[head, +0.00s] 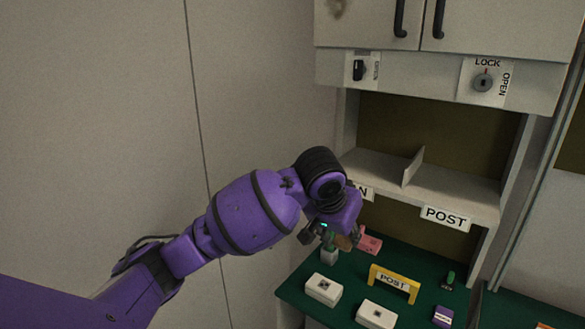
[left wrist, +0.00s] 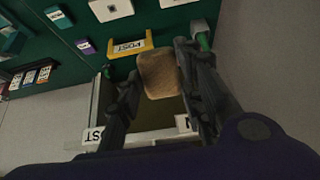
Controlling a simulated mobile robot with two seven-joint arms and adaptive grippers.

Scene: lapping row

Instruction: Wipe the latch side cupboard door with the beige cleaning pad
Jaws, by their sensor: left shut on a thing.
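My left gripper (head: 332,238) is low over the green worktop, shut on the beige cleaning pad (head: 344,242). In the left wrist view the pad (left wrist: 158,75) sits between the two fingers (left wrist: 155,72), its broad face showing. The latch side cupboard door (head: 365,24) is at the top of the head view, above the black latch (head: 358,70). It looks shut and has a dark smudge (head: 338,8) near its upper left. The pad is well below the door, apart from it. The door's top is out of frame. My right gripper is not in view.
A second door (head: 500,28) stands beside it, above a key lock (head: 484,82). Black handles (head: 400,18) stick out. A shelf (head: 450,192) with a divider juts out above the gripper's right. The green worktop (head: 345,285) holds white boxes, a yellow POST stand (head: 393,282) and small items.

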